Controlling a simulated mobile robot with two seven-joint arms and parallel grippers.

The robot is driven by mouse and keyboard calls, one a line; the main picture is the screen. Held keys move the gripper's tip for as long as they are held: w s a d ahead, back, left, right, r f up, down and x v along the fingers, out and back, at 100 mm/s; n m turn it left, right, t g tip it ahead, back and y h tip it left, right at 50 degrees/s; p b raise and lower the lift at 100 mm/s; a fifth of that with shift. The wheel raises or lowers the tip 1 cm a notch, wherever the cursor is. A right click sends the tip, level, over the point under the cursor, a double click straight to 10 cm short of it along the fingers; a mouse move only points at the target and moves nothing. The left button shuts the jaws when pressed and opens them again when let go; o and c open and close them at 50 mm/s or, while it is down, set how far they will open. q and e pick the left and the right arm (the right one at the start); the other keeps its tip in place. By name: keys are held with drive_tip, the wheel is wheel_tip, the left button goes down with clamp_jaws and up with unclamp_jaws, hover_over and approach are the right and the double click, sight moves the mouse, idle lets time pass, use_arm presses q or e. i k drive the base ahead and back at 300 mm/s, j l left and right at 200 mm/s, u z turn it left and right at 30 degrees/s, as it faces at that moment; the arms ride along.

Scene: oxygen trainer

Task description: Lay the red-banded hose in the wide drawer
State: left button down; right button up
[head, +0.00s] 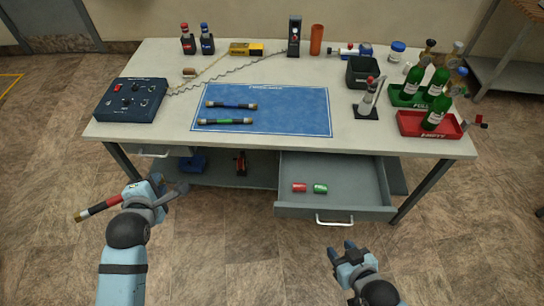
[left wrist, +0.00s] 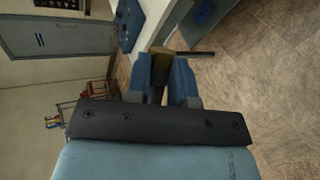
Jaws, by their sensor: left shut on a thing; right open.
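The red-banded hose (head: 98,208) is a short dark tube with a red band and a brass-coloured end. My left gripper (head: 157,186) is shut on it, left of the table and in front of it, clear of the drawer. In the left wrist view a brass-coloured part (left wrist: 160,62) shows between the fingers; the rest of the hose is largely hidden there. The wide drawer (head: 350,178) is pulled open under the table's right half. A red cylinder (head: 299,188) and a green cylinder (head: 320,188) lie in it. My right gripper (head: 350,251) is open and empty, in front of the drawer.
A blue control box (head: 131,99) stands at the table's left. A red tray (head: 410,124) with a green bottle is at the right. Much of the drawer floor is bare.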

sight(335, 167)
drive_tip(key=l+z, duration=0.1)
drive_tip(key=l, duration=0.85)
drive_tip(key=i+l, duration=0.1)
drive_tip(key=l, duration=0.25)
drive_tip(key=i+l, duration=0.1)
drive_tip(key=l, duration=0.2)
drive_tip(key=i+l+z, duration=0.1)
drive_tip(key=l, duration=0.25)
drive_tip(key=i+l, duration=0.15)
drive_tip(key=l, duration=0.2)
